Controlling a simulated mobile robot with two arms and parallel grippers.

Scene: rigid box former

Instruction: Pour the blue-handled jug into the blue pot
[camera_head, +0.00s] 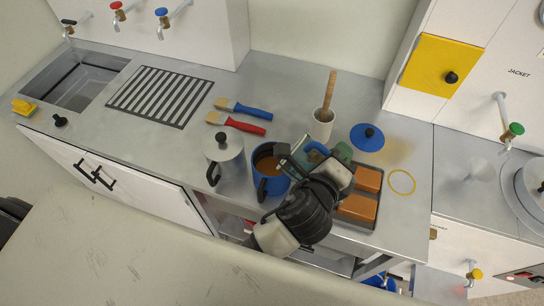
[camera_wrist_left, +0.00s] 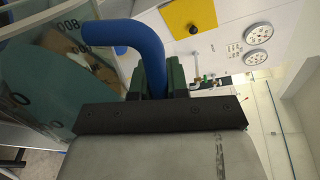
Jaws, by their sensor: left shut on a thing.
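The blue pot (camera_head: 259,185) stands on the counter with a black handle and brown contents inside. The clear jug (camera_head: 298,148) is held above the counter at the pot's right side, partly hidden by my arm. It looks tilted, though its exact angle is hard to tell. My left gripper (camera_head: 326,153) is shut on the jug's blue handle (camera_wrist_left: 132,36), which passes between its green fingers in the left wrist view. There the clear jug wall (camera_wrist_left: 35,75) shows markings and something brown behind or inside it. My right gripper is not in view.
A grey lidded pot (camera_head: 224,160) stands close left of the blue pot. A tray of orange blocks (camera_head: 358,207) lies right of my gripper. A white cup with a wooden tool (camera_head: 321,125), a blue lid (camera_head: 367,137) and two brushes (camera_head: 236,123) lie behind.

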